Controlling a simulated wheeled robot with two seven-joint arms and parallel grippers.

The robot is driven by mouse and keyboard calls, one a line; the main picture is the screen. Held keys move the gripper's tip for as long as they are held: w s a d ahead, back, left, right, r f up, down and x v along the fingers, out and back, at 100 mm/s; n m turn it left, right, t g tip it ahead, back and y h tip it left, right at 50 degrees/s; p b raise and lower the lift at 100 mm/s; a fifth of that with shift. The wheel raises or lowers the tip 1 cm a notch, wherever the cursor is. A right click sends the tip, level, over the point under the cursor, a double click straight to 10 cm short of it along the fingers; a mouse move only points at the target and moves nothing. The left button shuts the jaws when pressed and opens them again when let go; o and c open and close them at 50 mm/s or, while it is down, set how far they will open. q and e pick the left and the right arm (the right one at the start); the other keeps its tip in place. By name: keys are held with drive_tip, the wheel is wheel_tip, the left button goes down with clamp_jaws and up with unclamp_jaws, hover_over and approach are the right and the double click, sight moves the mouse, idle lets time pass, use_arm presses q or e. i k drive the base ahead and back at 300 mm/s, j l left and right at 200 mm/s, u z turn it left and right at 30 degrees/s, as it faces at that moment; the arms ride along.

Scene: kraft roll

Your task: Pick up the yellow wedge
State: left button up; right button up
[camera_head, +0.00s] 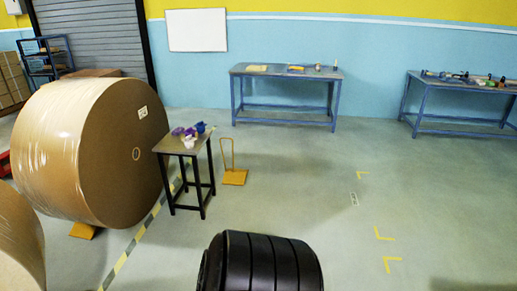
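A yellow-orange wedge (235,177) with a thin upright handle loop lies on the floor in the head view, just right of a small dark table (181,146). Another yellow-orange wedge (83,231) is on the floor at the lower edge of the large kraft roll (130,160), partly hidden by it. Neither of my grippers shows in this view.
Purple, white and blue items (190,136) lie on the small table. A blue workbench (285,71) stands at the back wall, another (460,85) at right. A second roll (18,235) is at lower left. The floor right of the wedge is open.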

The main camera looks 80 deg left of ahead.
sight(232, 176)
drive_tip(key=u, duration=3)
drive_tip(key=i+z, duration=0.2)
drive_tip(key=i, duration=0.55)
drive_tip(key=i+l+z, duration=0.1)
drive_tip(key=i, duration=3.35)
